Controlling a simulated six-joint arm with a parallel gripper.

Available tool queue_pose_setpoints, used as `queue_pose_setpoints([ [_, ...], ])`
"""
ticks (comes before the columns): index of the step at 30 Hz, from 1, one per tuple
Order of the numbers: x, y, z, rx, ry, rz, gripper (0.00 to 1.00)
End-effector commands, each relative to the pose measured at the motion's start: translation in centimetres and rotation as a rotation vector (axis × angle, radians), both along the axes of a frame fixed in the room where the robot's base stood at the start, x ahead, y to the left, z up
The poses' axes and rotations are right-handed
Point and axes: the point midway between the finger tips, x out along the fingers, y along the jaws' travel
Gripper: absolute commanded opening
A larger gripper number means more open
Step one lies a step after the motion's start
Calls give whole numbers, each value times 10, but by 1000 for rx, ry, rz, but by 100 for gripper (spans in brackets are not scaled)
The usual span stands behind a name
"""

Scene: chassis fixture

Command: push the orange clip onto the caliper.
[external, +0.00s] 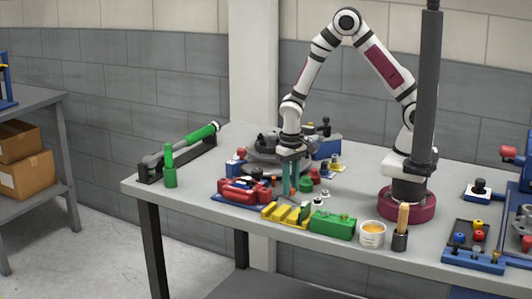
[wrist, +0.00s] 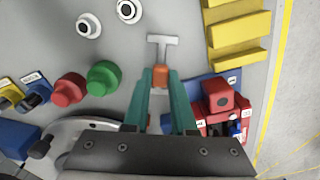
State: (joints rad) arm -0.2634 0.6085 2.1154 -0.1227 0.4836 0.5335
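My gripper (wrist: 160,78) has two teal fingers, closed on the orange clip (wrist: 160,75) at their tips. A grey T-shaped piece (wrist: 163,47) extends from the clip, away from the gripper. In the external view, my gripper (external: 290,190) points down over the table between the round grey fixture and the red part; the clip is too small to make out there. The red part on a blue base, seemingly the caliper (external: 243,190), is just left of my gripper.
A yellow stepped rack (external: 285,214) and a green block (external: 332,225) stand at the front edge. Red (wrist: 68,89) and green (wrist: 103,78) knobs are left of the fingers. A grey round fixture (external: 262,158) stands behind. A white cup (external: 372,233) is front right.

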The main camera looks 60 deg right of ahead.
Motion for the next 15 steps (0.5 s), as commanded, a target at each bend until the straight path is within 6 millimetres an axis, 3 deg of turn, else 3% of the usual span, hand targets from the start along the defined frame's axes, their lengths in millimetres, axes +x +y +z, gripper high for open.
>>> queue_pose_setpoints([
  [15, 0, 0, 9, 1, -1, 1, 0],
])
